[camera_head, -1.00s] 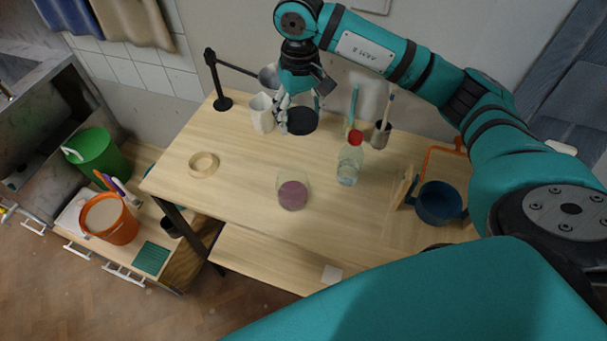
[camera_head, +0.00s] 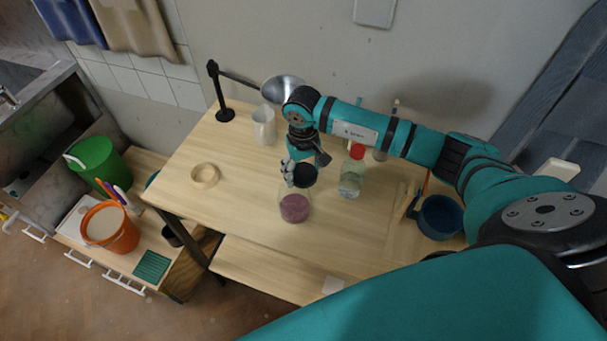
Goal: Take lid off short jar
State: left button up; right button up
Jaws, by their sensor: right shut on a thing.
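The short jar (camera_head: 295,208) is clear glass with purple contents and stands near the middle of the wooden table. A round black lid (camera_head: 306,174) is at my right gripper (camera_head: 297,176), whose fingers are shut on it. The gripper points down, and the lid shows just above and behind the jar's mouth in the head view. I cannot tell whether the lid touches the rim. The fingers partly hide the lid's left side. My left gripper is out of view.
A blue pot (camera_head: 440,217) is at the right. A tan ring (camera_head: 205,175) lies at left, and a white cup (camera_head: 264,127) stands behind. The table's front left is clear.

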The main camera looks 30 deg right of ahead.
aim_at(303, 173)
notch_tip(303, 173, down, 3)
jog(key=shift+r+p, duration=0.1)
jog(key=shift+p, duration=0.2)
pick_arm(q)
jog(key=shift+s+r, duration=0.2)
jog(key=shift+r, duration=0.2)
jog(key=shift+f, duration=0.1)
pick_arm(e)
jog(key=shift+b, duration=0.3)
jog(key=o, duration=1.3)
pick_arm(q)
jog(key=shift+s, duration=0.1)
